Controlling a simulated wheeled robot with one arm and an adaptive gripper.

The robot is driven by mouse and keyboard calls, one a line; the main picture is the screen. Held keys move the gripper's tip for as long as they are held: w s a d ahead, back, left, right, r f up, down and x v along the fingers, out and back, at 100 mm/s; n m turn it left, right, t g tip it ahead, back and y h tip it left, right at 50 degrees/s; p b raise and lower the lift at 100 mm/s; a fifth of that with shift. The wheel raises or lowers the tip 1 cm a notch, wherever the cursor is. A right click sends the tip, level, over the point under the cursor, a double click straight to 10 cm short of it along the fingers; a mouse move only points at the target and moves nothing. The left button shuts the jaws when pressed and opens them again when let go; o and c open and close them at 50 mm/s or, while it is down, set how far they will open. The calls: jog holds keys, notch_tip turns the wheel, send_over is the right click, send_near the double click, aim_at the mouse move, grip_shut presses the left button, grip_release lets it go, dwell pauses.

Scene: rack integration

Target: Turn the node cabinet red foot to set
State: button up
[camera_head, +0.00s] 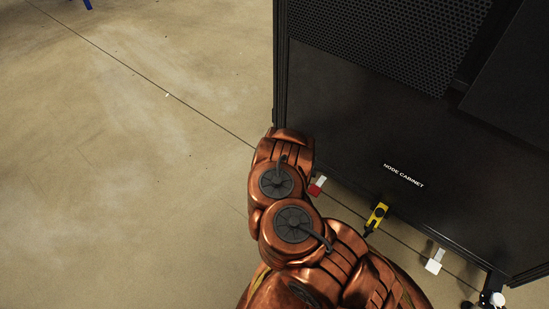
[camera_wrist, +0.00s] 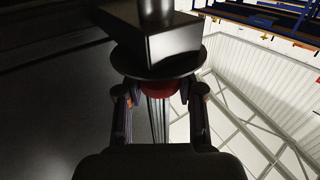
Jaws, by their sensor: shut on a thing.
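The node cabinet (camera_head: 375,125) is a tall black cabinet with a perforated upper panel and its name in white on the lower front. In the wrist view, my gripper (camera_wrist: 158,92) has one finger on each side of a red round part, the red foot (camera_wrist: 158,87). It is shut on the foot, under a dark disc and a black block. The foot's lower part is hidden between the fingers. In the head view, my copper-coloured arm reaches the cabinet's lower left corner and hides the gripper and this foot.
Along the cabinet's bottom edge are a small red-and-white piece (camera_head: 317,186), a yellow piece (camera_head: 376,217) and a white piece (camera_head: 434,262). A white round part (camera_head: 497,299) is at the lower right corner. The floor (camera_head: 120,180) to the left is clear.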

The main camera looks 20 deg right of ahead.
jog(key=shift+a+m+g+h, duration=0.1)
jog(key=shift+m+g+h, duration=0.7)
jog(key=shift+m+h, duration=0.5)
jog(key=shift+h, duration=0.5)
jog(key=shift+m+g+h, duration=2.5)
jog(key=shift+g+h, duration=0.1)
jog(key=shift+g, duration=0.2)
jog(key=shift+d+f+m+g+h, duration=0.1)
jog(key=shift+m+g+h, duration=0.6)
jog(key=shift+m+g, duration=0.75)
jog(key=shift+d+m+g+h, duration=0.1)
jog(key=shift+m+g+h, duration=0.7)
jog(key=shift+g, duration=1.25)
jog(key=shift+s+m+g, duration=0.1)
jog(key=shift+m+g, duration=0.15)
jog(key=shift+g, duration=0.05)
jog(key=shift+d+m+g, duration=0.1)
jog(key=shift+m+g, duration=0.3)
jog(key=shift+g, duration=0.2)
jog(key=o, duration=1.1)
jog(key=shift+o, duration=0.3)
jog(key=shift+a, duration=0.2)
